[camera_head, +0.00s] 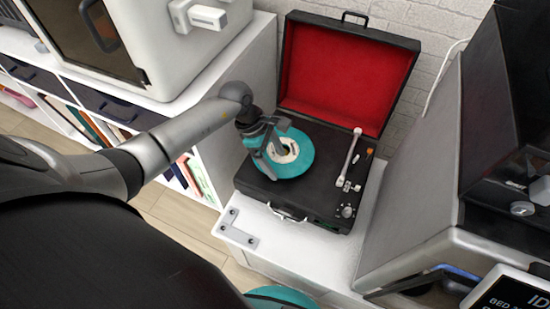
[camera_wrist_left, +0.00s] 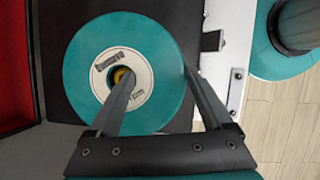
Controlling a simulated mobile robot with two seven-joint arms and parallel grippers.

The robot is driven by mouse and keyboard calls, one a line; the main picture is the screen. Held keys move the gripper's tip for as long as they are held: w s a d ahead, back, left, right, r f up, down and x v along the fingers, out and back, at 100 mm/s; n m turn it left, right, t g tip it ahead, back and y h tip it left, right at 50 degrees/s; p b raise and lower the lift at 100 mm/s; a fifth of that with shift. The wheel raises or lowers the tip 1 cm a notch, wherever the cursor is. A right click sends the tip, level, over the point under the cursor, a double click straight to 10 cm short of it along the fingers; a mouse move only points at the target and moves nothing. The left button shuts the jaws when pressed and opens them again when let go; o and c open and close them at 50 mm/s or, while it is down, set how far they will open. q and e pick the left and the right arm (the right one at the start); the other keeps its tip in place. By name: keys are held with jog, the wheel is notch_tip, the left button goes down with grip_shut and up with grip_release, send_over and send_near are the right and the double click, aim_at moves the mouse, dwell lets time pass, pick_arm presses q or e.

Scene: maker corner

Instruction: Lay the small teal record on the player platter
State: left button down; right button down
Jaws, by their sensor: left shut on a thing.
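The small teal record (camera_head: 300,164) with its pale label is over the left part of the open black record player (camera_head: 322,196). It looks flat, on or just above the platter, which it hides; I cannot tell whether they touch. In the left wrist view, the record (camera_wrist_left: 88,52) has an orange-brown spot at its centre hole. My left gripper (camera_head: 275,162) is shut on the record; in the wrist view its fingers (camera_wrist_left: 160,74) straddle the band from centre hole to outer rim. My right gripper is not in view.
The tonearm (camera_head: 351,160) stands right of the record. The red-lined lid (camera_head: 340,75) is open behind. Another teal disc (camera_head: 283,296) shows at the lower edge, with a dark post on it in the wrist view (camera_wrist_left: 297,25). A grey machine (camera_head: 415,185) bounds the right.

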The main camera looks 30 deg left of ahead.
pick_arm(q)
jog(key=shift+f+b, duration=0.35)
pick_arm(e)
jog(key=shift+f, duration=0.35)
pick_arm(q)
grip_release()
jog(key=p+v, duration=0.4)
jog(key=v, duration=1.1)
jog(key=shift+r, duration=0.15)
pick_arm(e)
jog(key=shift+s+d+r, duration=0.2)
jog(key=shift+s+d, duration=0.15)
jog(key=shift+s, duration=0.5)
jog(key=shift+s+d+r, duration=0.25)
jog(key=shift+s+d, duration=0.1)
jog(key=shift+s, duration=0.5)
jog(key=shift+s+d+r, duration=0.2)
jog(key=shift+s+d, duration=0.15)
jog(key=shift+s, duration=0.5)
pick_arm(q)
jog(key=shift+a, duration=0.1)
